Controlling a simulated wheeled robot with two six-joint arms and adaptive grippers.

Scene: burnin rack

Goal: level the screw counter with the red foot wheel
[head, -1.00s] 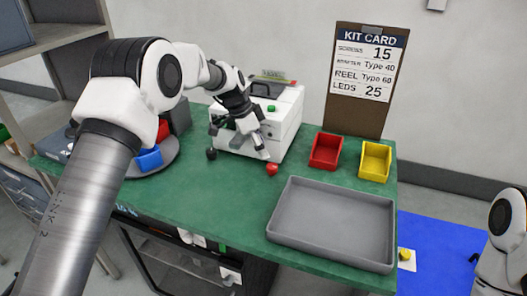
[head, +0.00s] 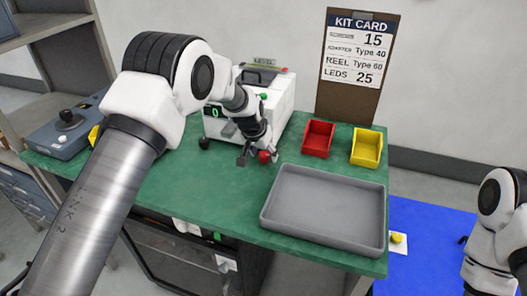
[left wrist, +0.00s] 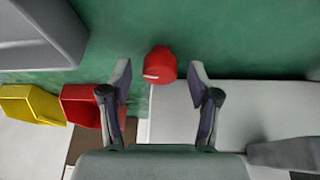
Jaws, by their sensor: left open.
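The screw counter (head: 284,103) is a white box at the back of the green bench, with a green "0" display and a part marked LEVEL on top. Its red foot wheel (head: 265,156) is at the front right lower corner. My left gripper (head: 257,155) is at the wheel, fingers pointing down, and partly hides it. In the left wrist view the red wheel (left wrist: 160,65) lies between the two open fingertips (left wrist: 160,74), with a visible gap on each side. A dark foot (head: 204,143) shows at the counter's front left.
A grey tray (head: 325,241) lies in front, right of the gripper. A red bin (head: 318,139) and a yellow bin (head: 367,148) stand behind it, before the kit card board (head: 357,62). A grey-blue joystick box (head: 68,128) is at left. Bare bench lies left of the tray.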

